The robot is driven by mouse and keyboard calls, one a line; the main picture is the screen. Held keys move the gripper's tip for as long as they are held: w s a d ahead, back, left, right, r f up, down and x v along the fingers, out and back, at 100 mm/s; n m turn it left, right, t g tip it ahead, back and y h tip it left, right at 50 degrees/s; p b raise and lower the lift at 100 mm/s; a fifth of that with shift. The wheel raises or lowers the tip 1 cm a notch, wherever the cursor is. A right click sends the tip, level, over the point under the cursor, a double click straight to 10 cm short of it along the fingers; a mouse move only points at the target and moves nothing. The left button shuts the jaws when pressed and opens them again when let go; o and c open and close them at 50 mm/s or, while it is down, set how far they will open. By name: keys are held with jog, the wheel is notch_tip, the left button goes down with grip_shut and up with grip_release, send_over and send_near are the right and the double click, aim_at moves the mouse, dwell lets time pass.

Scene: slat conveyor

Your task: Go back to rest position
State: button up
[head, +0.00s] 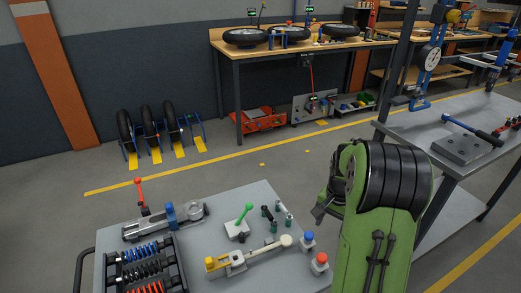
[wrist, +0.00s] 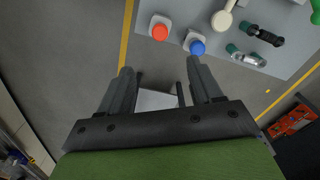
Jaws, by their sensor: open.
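My gripper (wrist: 160,74) is open and empty in the wrist view, with its two dark fingers spread apart over the grey floor. The fingertips point toward the edge of the grey table (wrist: 224,56), near a red button (wrist: 160,31) and a blue button (wrist: 197,46). In the head view my green arm stands at the right of the table, and only part of the dark gripper (head: 325,208) shows at its left side. The fingers are mostly hidden there.
The table (head: 262,197) holds a green-handled clamp (head: 239,226), a long lever tool (head: 256,257), red (head: 319,263) and blue (head: 307,241) buttons and a rack of coil springs (head: 141,267). A grey bench (head: 415,128) stands close at right. Open floor (head: 290,160) lies behind the table.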

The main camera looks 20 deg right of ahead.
jog(key=shift+r, duration=0.1)
jog(key=s+a+r+n+t+h+p, duration=0.1)
jog(key=s+a+r+n+p, duration=0.15)
jog(key=a+r, duration=0.45)
jog(key=s+a+r+n+t+p, duration=0.1)
jog(key=a+r+n+p, duration=0.3)
jog(key=r, duration=0.6)
jog(key=s+a+r+n+t+y+p, duration=0.1)
jog(key=s+a+r+n+t+p, duration=0.2)
jog(key=s+a+r, duration=0.5)
jog(key=s+a+n+p, duration=0.1)
jog(key=s+a+n, duration=0.1)
jog(key=s+a, duration=0.2)
jog(key=shift+r+n+t, duration=0.2)
jog(key=shift+n+t, duration=0.1)
jog(key=shift+n, duration=0.05)
jog(key=shift+s, duration=0.1)
